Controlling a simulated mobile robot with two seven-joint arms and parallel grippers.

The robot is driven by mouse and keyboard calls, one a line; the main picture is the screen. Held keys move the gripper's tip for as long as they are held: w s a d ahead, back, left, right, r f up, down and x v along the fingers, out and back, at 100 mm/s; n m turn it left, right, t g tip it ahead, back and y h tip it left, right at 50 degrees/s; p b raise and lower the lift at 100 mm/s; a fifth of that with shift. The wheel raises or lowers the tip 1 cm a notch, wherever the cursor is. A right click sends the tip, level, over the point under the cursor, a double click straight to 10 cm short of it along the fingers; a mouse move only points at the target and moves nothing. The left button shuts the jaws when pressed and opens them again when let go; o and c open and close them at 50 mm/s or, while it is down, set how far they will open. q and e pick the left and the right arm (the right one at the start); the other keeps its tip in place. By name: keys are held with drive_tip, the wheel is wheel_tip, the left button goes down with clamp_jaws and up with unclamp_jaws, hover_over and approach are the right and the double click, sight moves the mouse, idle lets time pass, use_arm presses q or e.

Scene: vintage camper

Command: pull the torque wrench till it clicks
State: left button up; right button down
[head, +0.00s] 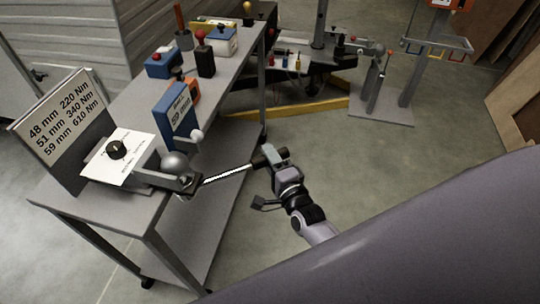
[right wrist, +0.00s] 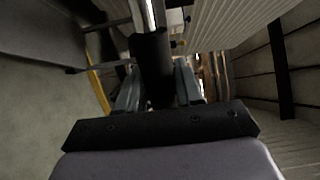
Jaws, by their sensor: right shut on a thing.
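The torque wrench (head: 228,174) reaches out from the ball hitch fixture at the front right corner of the grey cart. Its thin bright shaft runs to the right and ends in a black handle. My right gripper (head: 270,157) is shut on that handle, off the cart's right side. In the right wrist view the black handle (right wrist: 152,68) lies between the two fingers (right wrist: 158,92), with the bright shaft beyond it. The silver hitch ball (head: 174,163) sits near the wrench's other end. The wrench's socket end is too small to make out. My left gripper is not in view.
A sign with torque values (head: 66,118) stands at the cart's left. A white plate with a black knob (head: 118,158) and a blue "59 mm" box (head: 179,115) are on the cart (head: 100,208). The floor (head: 340,155) right of the cart is open. A trailer frame stands behind.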

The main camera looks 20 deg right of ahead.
drive_tip(key=shift+s+f, duration=0.1)
drive_tip(key=shift+s, duration=0.05)
idle(0.3)
drive_tip(key=c, duration=0.8)
unclamp_jaws()
drive_tip(key=shift+c, duration=0.2)
drive_tip(key=s, duration=0.7)
drive_tip(key=shift+s, duration=0.1)
drive_tip(key=s+a+f+n+g+y, duration=0.1)
drive_tip(key=s+f+n+g+y, duration=0.1)
drive_tip(key=s+f+n+g, duration=0.2)
drive_tip(key=s+n, duration=0.3)
drive_tip(key=n, duration=0.4)
drive_tip(key=shift+s+a+f+n, duration=0.15)
drive_tip(key=shift+s+a+n, duration=0.05)
drive_tip(key=shift+s+n, duration=0.2)
drive_tip(key=shift+o, duration=0.2)
drive_tip(key=s+f+n+g, duration=0.2)
drive_tip(key=s+n+g, duration=0.1)
drive_tip(key=s+n, duration=0.3)
drive_tip(key=shift+s+d+f+n+g, duration=0.15)
drive_tip(key=shift+s+d+n+g, duration=0.15)
drive_tip(key=shift+n, duration=0.9)
